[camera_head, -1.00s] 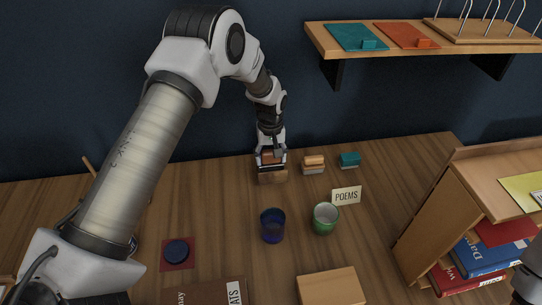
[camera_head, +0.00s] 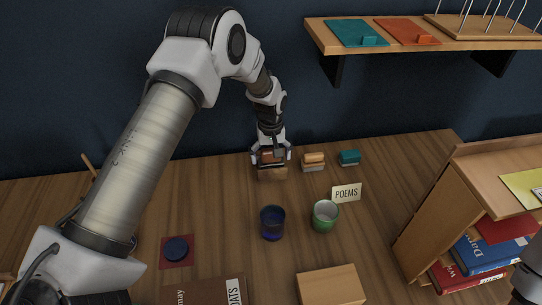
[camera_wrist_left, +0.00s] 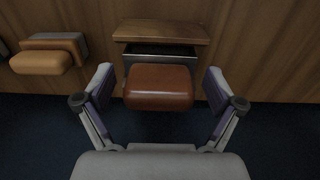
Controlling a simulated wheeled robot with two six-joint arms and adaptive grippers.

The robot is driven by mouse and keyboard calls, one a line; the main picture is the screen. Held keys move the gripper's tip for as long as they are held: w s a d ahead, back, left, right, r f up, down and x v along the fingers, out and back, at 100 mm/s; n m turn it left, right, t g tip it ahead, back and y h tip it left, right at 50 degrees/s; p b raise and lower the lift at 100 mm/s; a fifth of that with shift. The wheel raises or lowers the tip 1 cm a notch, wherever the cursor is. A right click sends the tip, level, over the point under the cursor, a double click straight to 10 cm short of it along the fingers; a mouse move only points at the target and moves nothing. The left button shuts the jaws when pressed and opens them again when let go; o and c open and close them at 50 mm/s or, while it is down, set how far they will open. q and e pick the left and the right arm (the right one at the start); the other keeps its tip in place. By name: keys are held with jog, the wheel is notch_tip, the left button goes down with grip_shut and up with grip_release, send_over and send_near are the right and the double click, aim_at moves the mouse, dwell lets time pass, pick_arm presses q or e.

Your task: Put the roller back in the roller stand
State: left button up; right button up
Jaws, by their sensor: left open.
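A brown rounded piece, which looks like the roller (camera_head: 272,158), sits at the back of the desk, at a wooden block that looks like its stand (camera_head: 272,174). In the left wrist view the roller (camera_wrist_left: 160,88) lies in front of a dark slot and a grey metal part, under the stand's wooden bar (camera_wrist_left: 161,33). My left gripper (camera_head: 271,162) is open around the roller. Its fingers (camera_wrist_left: 160,92) stand on either side with a visible gap. How deep the roller sits in the stand is hidden.
An orange stamp-like block (camera_head: 313,161) stands close to the right, with a teal one (camera_head: 350,158) beyond it. A blue cup (camera_head: 272,223), a green cup (camera_head: 325,216) and a POEMS sign (camera_head: 346,194) stand nearer. A wall shelf (camera_head: 430,52) hangs at upper right.

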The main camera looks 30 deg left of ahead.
pick_arm(q)
notch_tip(320, 180, up, 12)
jog(key=shift+s+r, duration=0.1)
jog(key=shift+s, duration=0.05)
jog(key=shift+f, duration=0.2)
